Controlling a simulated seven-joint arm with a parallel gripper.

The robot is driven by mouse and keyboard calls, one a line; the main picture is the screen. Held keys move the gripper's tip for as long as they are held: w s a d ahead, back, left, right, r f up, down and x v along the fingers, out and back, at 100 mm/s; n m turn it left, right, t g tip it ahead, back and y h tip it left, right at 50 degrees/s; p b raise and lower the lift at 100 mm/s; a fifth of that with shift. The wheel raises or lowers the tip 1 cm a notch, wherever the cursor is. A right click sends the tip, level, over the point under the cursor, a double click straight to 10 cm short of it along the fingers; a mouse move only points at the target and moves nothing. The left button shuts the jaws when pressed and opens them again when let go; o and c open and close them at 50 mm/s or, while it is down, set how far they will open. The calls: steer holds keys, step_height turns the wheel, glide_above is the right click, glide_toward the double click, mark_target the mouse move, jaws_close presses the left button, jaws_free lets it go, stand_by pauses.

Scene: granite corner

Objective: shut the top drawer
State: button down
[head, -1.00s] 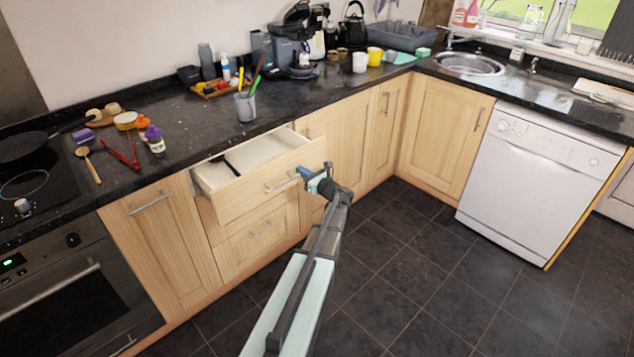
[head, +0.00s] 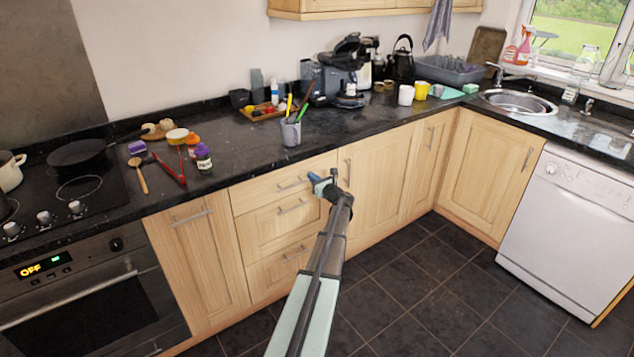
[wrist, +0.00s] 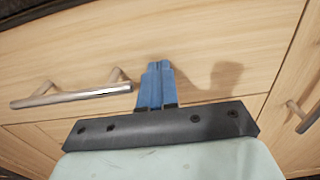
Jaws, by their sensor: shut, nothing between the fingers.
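The top drawer (head: 265,189) is the upper of several light wood drawer fronts left of the middle of the head view. Its front now looks flush with the cabinet, and its inside is hidden. Its metal handle (head: 292,184) also shows at the left of the wrist view (wrist: 72,96). My gripper (head: 314,178) is at the right part of this drawer front, right of the handle. In the wrist view the blue fingers (wrist: 157,68) are shut together and empty, with their tips at or very near the wood. I cannot tell whether they touch.
The black granite worktop (head: 240,165) runs above the drawers, with a pen cup (head: 290,134) near its edge. Cupboard doors (head: 377,180) with handles stand to the right. An oven (head: 85,300) is at the left. The dark tiled floor (head: 430,290) is clear.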

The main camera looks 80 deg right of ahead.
steer(key=shift+w+d+r, duration=0.15)
steer(key=shift+w+d, duration=0.25)
steer(key=v, duration=1.5)
